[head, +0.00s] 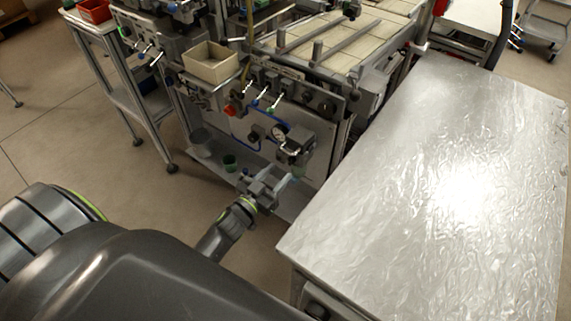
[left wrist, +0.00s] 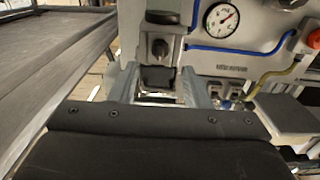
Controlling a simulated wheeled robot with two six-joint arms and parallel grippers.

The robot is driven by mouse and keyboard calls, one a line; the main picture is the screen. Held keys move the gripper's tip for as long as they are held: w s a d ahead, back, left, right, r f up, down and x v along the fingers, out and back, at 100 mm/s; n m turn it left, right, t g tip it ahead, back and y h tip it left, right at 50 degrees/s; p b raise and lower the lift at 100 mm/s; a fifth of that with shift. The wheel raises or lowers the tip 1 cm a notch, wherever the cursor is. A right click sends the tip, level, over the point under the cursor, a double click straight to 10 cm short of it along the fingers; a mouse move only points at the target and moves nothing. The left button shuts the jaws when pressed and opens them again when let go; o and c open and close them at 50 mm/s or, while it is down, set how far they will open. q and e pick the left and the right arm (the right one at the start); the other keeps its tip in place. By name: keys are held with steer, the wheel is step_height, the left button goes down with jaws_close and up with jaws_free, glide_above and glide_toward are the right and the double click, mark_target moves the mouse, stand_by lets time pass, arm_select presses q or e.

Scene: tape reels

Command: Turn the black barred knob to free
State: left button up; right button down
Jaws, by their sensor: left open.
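The black barred knob (left wrist: 159,48) sits on a grey block on the machine's front panel, straight ahead in the left wrist view. Its bar looks roughly upright there. A dark block shows just below it. My left gripper (left wrist: 159,74) is open and empty, with one finger on each side of the line to the knob. It appears short of the knob, not touching it. In the head view my left gripper (head: 277,179) is low in front of the machine, below the valve unit (head: 296,146). The knob's setting marks are too small to read.
A round gauge (left wrist: 221,19) and a blue hose (left wrist: 238,49) are beside the knob. A red button (left wrist: 313,38) is farther right. A large metal-topped table (head: 430,180) stands right of my left arm. A beige bin (head: 210,62) sits higher on the machine.

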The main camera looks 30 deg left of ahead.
mark_target(289, 162)
arm_select(q)
steer(key=shift+w+d, duration=0.15)
steer(key=shift+w, duration=1)
steer(key=shift+w+d, duration=0.15)
steer(key=shift+w, duration=1)
jaws_close()
